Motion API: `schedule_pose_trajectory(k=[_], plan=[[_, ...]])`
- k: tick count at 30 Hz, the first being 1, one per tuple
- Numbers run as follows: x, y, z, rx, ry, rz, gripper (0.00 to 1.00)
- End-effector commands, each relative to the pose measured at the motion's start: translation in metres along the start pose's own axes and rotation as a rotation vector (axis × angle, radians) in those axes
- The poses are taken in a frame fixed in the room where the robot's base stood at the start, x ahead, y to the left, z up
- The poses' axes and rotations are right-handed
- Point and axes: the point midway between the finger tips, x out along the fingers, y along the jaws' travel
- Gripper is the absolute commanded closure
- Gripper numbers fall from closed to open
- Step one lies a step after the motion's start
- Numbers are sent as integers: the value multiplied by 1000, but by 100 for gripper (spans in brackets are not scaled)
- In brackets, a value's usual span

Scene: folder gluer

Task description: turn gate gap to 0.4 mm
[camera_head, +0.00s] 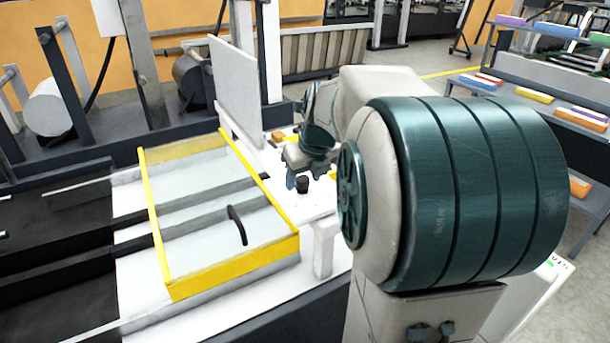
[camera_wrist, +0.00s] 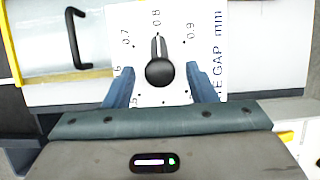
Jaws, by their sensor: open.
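The gate gap knob (camera_wrist: 160,72) is black with a pointer bar, on a white dial plate (camera_wrist: 204,20) lettered "GAP mm". Its pointer aims at the 0.8 mark, between 0.7 and 0.9. My gripper (camera_wrist: 158,78) is open, with one blue finger on each side of the knob and a visible gap on both sides. I cannot tell how far above the plate the fingertips are. In the head view the dark knob (camera_head: 302,184) shows just below my gripper (camera_head: 297,178). The lower part of the dial is partly hidden by my gripper in the wrist view.
A yellow-framed clear guard (camera_head: 215,263) with a black handle (camera_head: 237,225) lies left of the dial. A white upright panel (camera_head: 236,90) stands behind it. Shelves with coloured stacks (camera_head: 533,95) stand at the right.

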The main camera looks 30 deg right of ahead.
Motion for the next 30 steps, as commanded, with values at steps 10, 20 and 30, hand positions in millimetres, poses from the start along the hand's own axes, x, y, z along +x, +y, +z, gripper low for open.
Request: schedule_pose_trajectory(k=[10, 20, 30], plan=[[0, -3, 0, 0, 0, 0, 93], [-1, -2, 0, -60, -1, 24, 93], [-2, -4, 2, -299, -1, 124, 93]])
